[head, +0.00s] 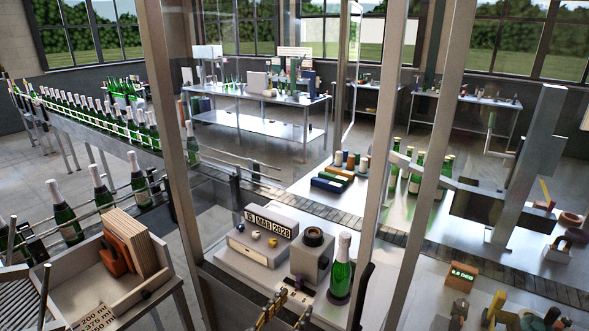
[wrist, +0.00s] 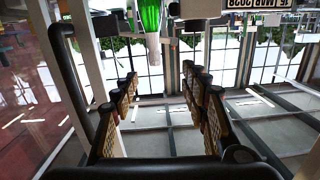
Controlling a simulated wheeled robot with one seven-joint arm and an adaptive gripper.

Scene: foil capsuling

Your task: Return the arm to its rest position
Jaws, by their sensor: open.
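My gripper (head: 283,312) shows at the bottom edge of the head view, with only its fingertips in frame. In the wrist view my gripper (wrist: 163,90) has its two padded fingers wide apart with nothing between them. A green bottle with a pale foil top (head: 341,268) stands upright on the grey bench unit, just right of and beyond my gripper. The bottle also shows at the top of the wrist view (wrist: 150,18), which is upside down, apart from the fingers. The rest of my arm is hidden in the head view.
A date block (head: 270,222) and a dark-ringed block (head: 312,240) stand behind my gripper. Metal posts (head: 168,150) frame the cell on both sides. A tray with cartons (head: 105,265) is at left. Conveyors carry several bottles (head: 60,210). An orange-framed display (head: 462,275) is at right.

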